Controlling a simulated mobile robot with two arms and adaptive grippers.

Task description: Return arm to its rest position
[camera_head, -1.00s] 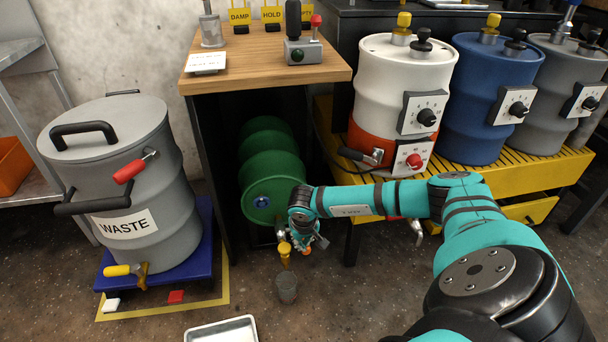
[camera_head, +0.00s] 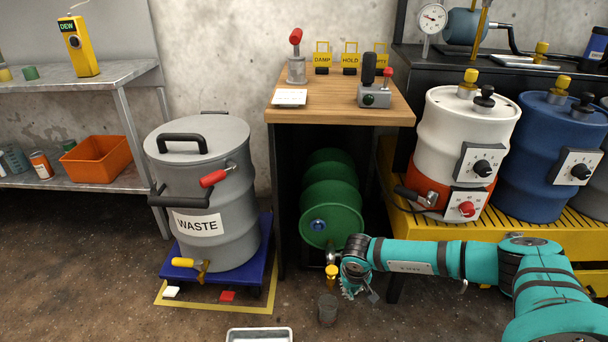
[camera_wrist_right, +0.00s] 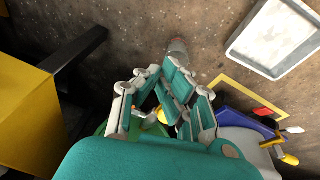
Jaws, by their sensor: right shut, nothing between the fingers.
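My right arm reaches in from the right in the head view. Its gripper (camera_head: 354,291) hangs low in front of the green drum (camera_head: 331,222), beside that drum's yellow-handled tap (camera_head: 331,272). In the right wrist view the gripper's teal fingers (camera_wrist_right: 174,84) come together and hold nothing. A grey cup (camera_head: 328,309) stands on the floor below the tap; part of it also shows beyond the fingertips in the wrist view. My left gripper is not in view.
The grey WASTE drum (camera_head: 232,244) stands on a blue dolly (camera_head: 258,275) at left. A white tray (camera_head: 236,335) lies on the floor. The wooden bench (camera_head: 330,114) is above the green drum. White and blue drums (camera_head: 448,140) stand on a yellow platform (camera_head: 400,225) at right.

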